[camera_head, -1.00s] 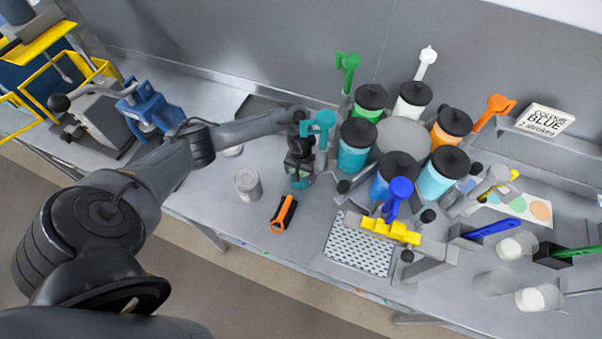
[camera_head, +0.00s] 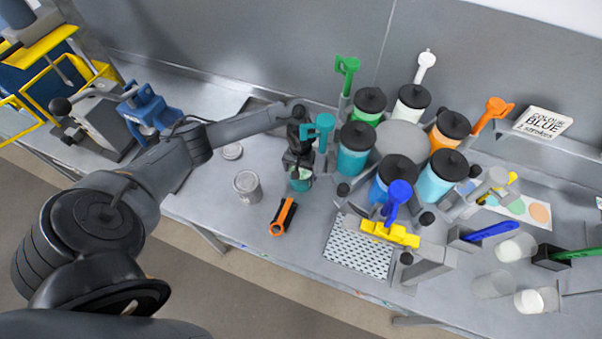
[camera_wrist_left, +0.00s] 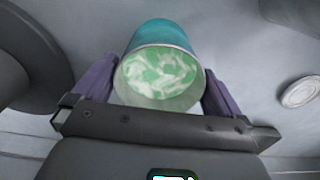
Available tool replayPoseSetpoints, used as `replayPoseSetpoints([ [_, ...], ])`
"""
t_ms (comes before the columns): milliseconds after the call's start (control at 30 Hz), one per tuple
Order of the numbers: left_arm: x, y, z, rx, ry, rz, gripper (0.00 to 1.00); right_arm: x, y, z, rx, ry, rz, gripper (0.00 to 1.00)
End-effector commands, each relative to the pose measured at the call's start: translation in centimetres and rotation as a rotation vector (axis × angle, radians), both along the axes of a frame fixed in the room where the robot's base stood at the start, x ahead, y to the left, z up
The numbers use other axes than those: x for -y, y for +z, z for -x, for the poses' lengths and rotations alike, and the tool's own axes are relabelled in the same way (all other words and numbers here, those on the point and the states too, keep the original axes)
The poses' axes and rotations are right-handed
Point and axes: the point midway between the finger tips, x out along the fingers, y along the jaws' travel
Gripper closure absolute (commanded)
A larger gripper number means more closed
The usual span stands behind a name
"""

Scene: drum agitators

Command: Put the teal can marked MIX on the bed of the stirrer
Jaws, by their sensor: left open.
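A teal can (camera_head: 301,185) stands on the bench left of the colour drums, with green-and-white swirled contents in its open top. It also shows in the left wrist view (camera_wrist_left: 160,36); no MIX mark is readable. My left gripper (camera_head: 299,170) is at the can, its two fingers (camera_wrist_left: 160,92) on either side of the rim. The jaws are open; whether a finger touches the can is unclear. I cannot tell for sure which machine is the stirrer; a grey machine with a blue clamp-like part (camera_head: 147,110) stands at the left. My right gripper is not in view.
A ring of coloured drums with black lids (camera_head: 355,148) stands close right of the can. A grey tin (camera_head: 247,186), a round lid (camera_head: 232,151) and an orange-black tool (camera_head: 283,216) lie nearby. A perforated grid (camera_head: 357,252) is to the front right.

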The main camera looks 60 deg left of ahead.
Motion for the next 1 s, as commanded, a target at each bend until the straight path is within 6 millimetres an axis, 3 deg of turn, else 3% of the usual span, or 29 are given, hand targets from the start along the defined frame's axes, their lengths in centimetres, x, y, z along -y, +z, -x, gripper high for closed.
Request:
replayPoseSetpoints([
  [233, -0.1, 5.3, -0.1, 0.003, -0.002, -0.003, 0.00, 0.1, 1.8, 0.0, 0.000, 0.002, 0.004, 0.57],
  [400, 0.0, 7.6, -0.1, 0.002, -0.001, -0.001, 0.00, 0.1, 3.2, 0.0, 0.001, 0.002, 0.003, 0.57],
  [633, 0.0, 8.8, 0.0, 0.001, 0.000, -0.001, 0.00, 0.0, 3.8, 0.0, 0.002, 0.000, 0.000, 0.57],
  [1000, 0.0, 8.8, 0.0, 0.000, 0.000, 0.000, 0.00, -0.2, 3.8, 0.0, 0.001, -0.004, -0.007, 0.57],
])
